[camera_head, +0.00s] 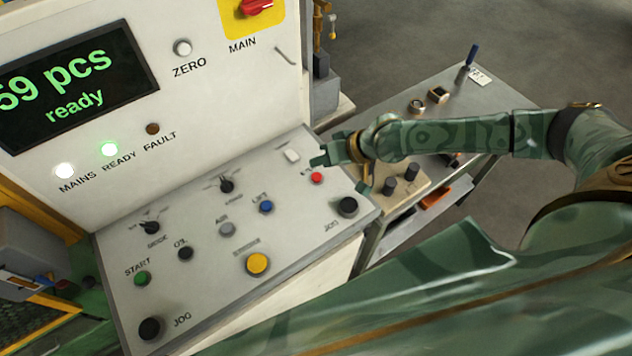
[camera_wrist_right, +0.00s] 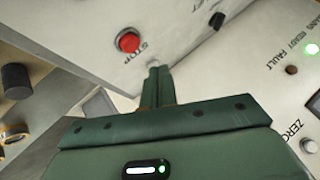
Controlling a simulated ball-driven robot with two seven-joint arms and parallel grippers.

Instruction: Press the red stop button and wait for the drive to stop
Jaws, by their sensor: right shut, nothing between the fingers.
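The red stop button (camera_head: 316,178) sits near the right end of the sloped control panel (camera_head: 190,285). It also shows in the right wrist view (camera_wrist_right: 129,41), uncovered, beside the label STOP. My right gripper (camera_head: 318,160) is shut and empty. Its fingertips (camera_wrist_right: 158,72) are close to the button, off to one side and seemingly not touching it. The display (camera_head: 80,85) reads "59 pcs ready", its left edge cut off. The READY lamp (camera_head: 109,149) glows green and the MAINS lamp (camera_head: 65,170) white. The FAULT lamp (camera_head: 152,128) is dark. My left gripper is out of view.
A white button (camera_head: 292,155) lies close to my right fingertips. A black JOG button (camera_head: 347,206) and a yellow button (camera_head: 257,264) are also on the panel. The red MAIN switch (camera_head: 257,6) is above. A side table (camera_head: 470,120) with small parts stands at right.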

